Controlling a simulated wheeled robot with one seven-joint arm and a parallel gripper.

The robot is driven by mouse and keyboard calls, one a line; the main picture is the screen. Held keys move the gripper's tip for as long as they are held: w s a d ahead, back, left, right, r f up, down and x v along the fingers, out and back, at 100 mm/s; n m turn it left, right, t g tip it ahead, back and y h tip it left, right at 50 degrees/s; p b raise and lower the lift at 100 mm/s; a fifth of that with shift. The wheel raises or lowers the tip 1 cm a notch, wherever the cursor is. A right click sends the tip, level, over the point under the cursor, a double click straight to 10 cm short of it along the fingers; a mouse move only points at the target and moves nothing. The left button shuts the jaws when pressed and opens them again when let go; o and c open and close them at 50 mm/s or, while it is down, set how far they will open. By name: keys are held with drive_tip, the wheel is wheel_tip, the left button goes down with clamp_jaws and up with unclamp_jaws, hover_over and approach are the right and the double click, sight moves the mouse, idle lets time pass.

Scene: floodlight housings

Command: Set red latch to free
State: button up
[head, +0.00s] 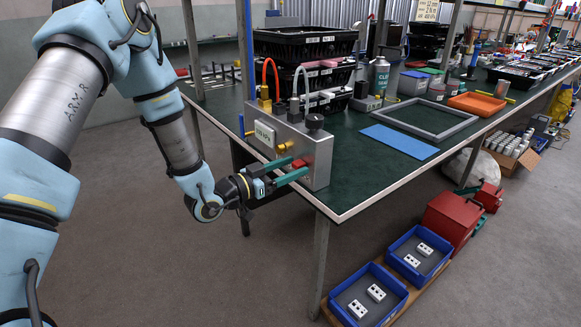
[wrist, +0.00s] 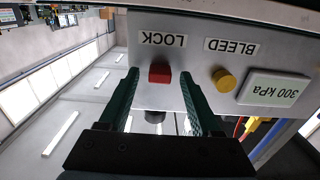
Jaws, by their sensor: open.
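The red latch (head: 299,163) is on the front of a grey metal box (head: 318,150) at the table's near corner. In the wrist view, which is upside down, the red latch (wrist: 159,74) is a small red block beside the label LOCK (wrist: 163,39). My gripper (head: 301,165) is open with its green fingers at the box front. In the wrist view my gripper (wrist: 158,78) has one finger on each side of the latch, with gaps between. I cannot tell how deep the fingertips reach around it.
A yellow knob (wrist: 223,79) by the label BLEED sits close beside one finger. A 300 kPa panel (wrist: 273,88) is beyond it. Hoses rise from the box top. A blue mat (head: 400,141) and grey frame (head: 428,119) lie on the table; blue trays (head: 418,229) are below.

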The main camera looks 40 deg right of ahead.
clamp_jaws()
idle(0.4)
idle(0.9)
